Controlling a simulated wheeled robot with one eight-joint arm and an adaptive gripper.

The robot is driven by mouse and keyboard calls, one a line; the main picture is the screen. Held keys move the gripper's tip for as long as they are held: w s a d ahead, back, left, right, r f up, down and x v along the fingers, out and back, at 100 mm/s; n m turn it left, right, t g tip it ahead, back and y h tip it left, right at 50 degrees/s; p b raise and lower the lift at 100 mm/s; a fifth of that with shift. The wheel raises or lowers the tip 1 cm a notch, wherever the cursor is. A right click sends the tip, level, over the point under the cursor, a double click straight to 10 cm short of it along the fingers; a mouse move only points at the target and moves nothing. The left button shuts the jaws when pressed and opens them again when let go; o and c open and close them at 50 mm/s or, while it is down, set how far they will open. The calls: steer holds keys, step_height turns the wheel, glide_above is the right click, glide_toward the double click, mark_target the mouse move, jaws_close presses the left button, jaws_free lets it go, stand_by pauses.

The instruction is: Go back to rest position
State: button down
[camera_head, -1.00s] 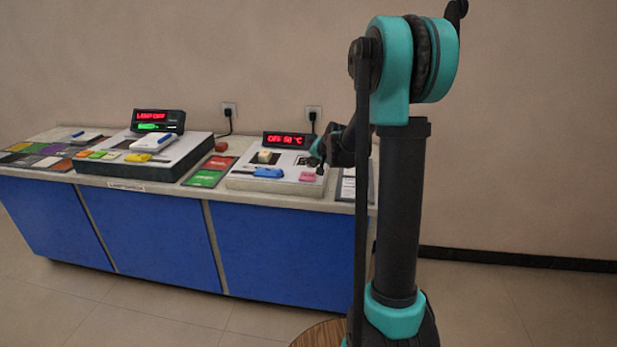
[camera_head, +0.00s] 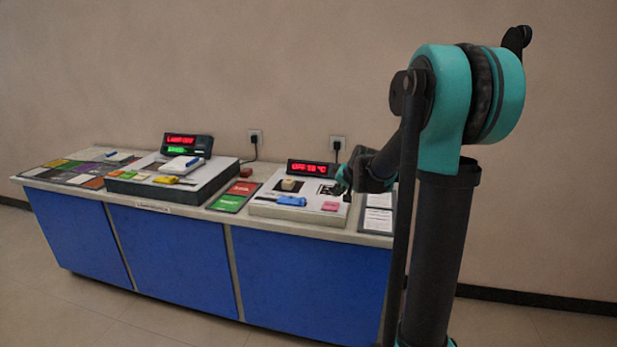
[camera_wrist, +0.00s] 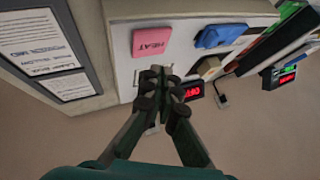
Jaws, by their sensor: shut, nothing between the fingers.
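My gripper (camera_wrist: 160,72) is shut and empty in the wrist view, over the white panel of the right-hand device. In the head view my gripper (camera_head: 346,178) shows small and dark above that panel's right side. A pink block marked HEAT (camera_wrist: 150,40) lies beside the fingertips and apart from them. It also shows in the head view (camera_head: 331,206). My arm stands raised at the right of the head view and hides part of the counter's right end.
The blue-fronted counter (camera_head: 172,252) carries a blue block (camera_head: 291,201), a beige block (camera_head: 288,185), a red display (camera_head: 314,169) and a left device with a second display (camera_head: 187,145). Printed sheets (camera_wrist: 47,55) lie beside the white panel. The floor and wall at the right are clear.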

steer(key=s+d+f+n+g, duration=0.1)
steer(key=s+f, duration=0.3)
steer(key=s, duration=0.7)
steer(key=s+f+n+g+h, duration=0.1)
steer(key=s+f, duration=0.3)
steer(key=s, duration=0.8)
steer(key=s+d+f+n+g+h, duration=0.1)
steer(key=s+f, duration=0.3)
steer(key=s, duration=0.8)
steer(key=shift+d+f+n+g, duration=0.3)
steer(key=shift+n+g, duration=0.1)
steer(key=shift+n, duration=0.4)
